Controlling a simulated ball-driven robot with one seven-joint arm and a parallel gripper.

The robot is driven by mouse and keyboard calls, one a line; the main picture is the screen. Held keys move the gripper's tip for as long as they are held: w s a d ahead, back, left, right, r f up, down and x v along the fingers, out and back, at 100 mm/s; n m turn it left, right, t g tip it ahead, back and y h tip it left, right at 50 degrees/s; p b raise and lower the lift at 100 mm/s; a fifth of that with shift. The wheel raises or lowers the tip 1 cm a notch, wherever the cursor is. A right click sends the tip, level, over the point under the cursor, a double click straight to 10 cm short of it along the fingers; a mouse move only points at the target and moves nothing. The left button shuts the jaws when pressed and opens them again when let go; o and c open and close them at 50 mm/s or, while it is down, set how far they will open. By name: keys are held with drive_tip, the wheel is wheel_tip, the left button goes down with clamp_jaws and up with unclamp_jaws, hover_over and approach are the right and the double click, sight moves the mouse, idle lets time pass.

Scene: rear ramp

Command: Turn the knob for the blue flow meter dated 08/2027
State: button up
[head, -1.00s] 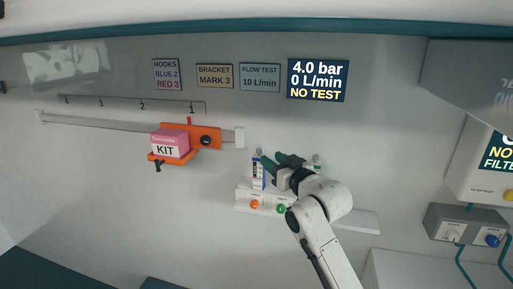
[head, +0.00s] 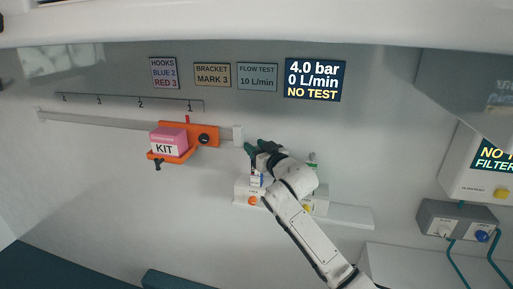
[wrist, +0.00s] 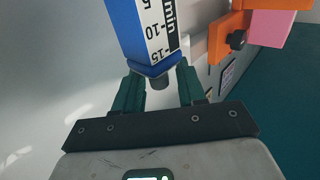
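The blue flow meter (head: 256,181) stands on the white wall unit, mostly hidden behind my gripper and wrist in the head view. In the wrist view the blue flow meter (wrist: 151,35) shows upside down, with a white scale reading 5, 10, 15. A grey knob (wrist: 157,83) sits at its end. My gripper (head: 256,147) is open, and in the wrist view its two green fingers (wrist: 159,88) lie either side of the knob with a gap on each side. No date can be read.
A second, green-marked meter (head: 312,160) stands just right of my wrist. An orange bracket (head: 205,139) with a pink KIT box (head: 168,142) is on the rail at left. The screen (head: 315,80) reads 4.0 bar, 0 L/min, NO TEST. The FLOW TEST plaque (head: 257,77) reads 10 L/min.

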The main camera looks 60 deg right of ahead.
clamp_jaws()
drive_tip(key=shift+w+a+r+h, duration=0.1)
drive_tip(key=shift+h, duration=0.2)
